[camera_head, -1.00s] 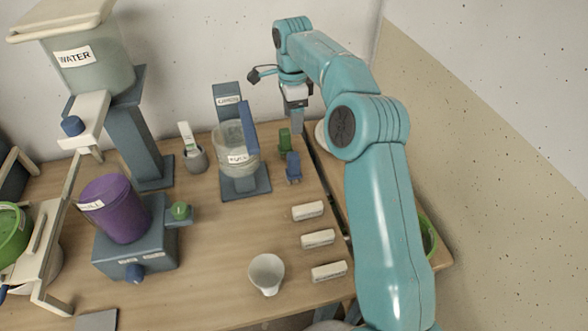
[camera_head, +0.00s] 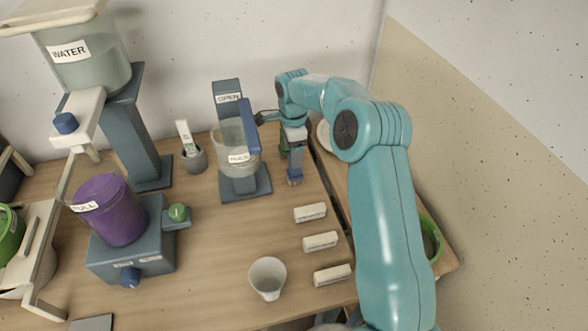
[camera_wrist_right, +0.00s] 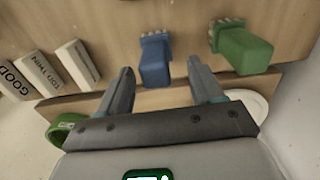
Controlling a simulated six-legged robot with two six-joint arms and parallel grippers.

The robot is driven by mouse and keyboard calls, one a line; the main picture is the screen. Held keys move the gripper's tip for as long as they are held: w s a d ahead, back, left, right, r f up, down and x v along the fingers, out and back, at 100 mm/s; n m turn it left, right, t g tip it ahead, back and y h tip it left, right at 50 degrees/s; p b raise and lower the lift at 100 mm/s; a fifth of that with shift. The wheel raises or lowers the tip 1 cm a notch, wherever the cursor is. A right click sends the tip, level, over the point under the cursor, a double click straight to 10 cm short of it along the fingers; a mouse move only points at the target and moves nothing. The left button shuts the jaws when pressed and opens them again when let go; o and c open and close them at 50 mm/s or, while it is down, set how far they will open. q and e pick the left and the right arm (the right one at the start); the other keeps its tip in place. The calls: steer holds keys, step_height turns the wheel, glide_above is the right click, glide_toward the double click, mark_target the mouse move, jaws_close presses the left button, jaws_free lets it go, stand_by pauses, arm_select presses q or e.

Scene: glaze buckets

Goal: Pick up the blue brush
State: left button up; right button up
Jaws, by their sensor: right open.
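The blue brush (camera_head: 295,177) stands on the table below my right gripper (camera_head: 295,150), which hides part of it in the head view. In the right wrist view the blue brush (camera_wrist_right: 155,62) shows between and beyond the two spread fingers. The right gripper is open, its fingertips on either side of the brush's line. I cannot tell exactly how far the fingers are from the brush. A green brush (camera_wrist_right: 243,50) stands to the right of the blue one in the wrist view; in the head view it is mostly behind the gripper. My left gripper is not in view.
Several white labelled blocks (camera_head: 320,242) lie in a row on the table. A cup (camera_head: 267,276), a jug on a stand (camera_head: 238,155), a purple bucket (camera_head: 108,212) and a water tank (camera_head: 80,70) stand around. A green bowl (camera_head: 431,238) is right of the arm.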

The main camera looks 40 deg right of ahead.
steer(key=f, duration=0.2)
steer(key=s+f, duration=0.1)
steer(key=shift+f+p, duration=0.35)
steer(key=shift+f, duration=0.05)
steer(key=shift+w+f, duration=0.25)
steer(key=shift+f, duration=0.2)
steer(key=shift+s+r, duration=0.1)
steer(key=shift+s, duration=0.1)
steer(key=c, duration=1.1)
steer(key=shift+w, duration=0.15)
step_height(320, 180, up, 20)
steer(key=shift+p, duration=0.4)
